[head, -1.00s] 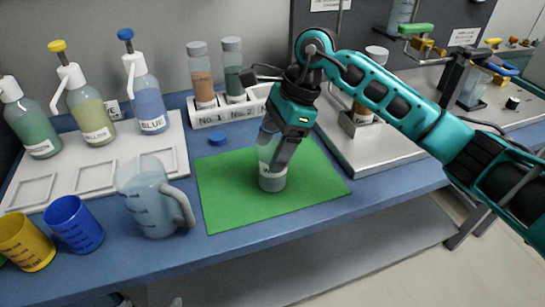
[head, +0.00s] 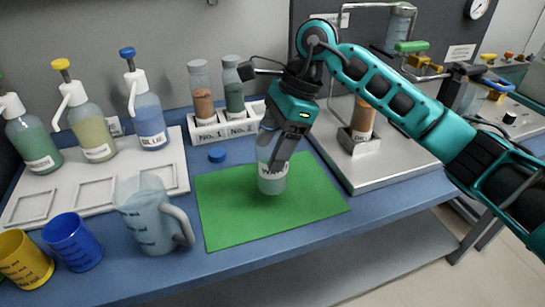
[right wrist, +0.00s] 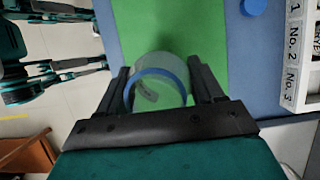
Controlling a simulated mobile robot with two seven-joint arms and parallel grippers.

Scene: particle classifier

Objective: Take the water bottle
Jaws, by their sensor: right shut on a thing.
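The water bottle (head: 272,178) is a clear cylinder with a white label, upright over the green mat (head: 225,215) in the head view. My right gripper (head: 277,155) is shut on its upper part from above. In the right wrist view the bottle's round rim with a blue ring (right wrist: 158,88) sits between the two black fingers (right wrist: 165,95). I cannot tell whether the bottle's base still touches the mat. A loose blue cap (head: 217,155) lies on the table behind the mat. My left gripper is not in the head view.
A clear jug (head: 150,215) stands left of the mat, with blue (head: 72,242) and yellow (head: 24,260) cups beyond it. Pump bottles (head: 92,128) stand on a white tray (head: 180,170). A numbered rack (head: 210,134) is behind. A metal platform (head: 385,165) lies right.

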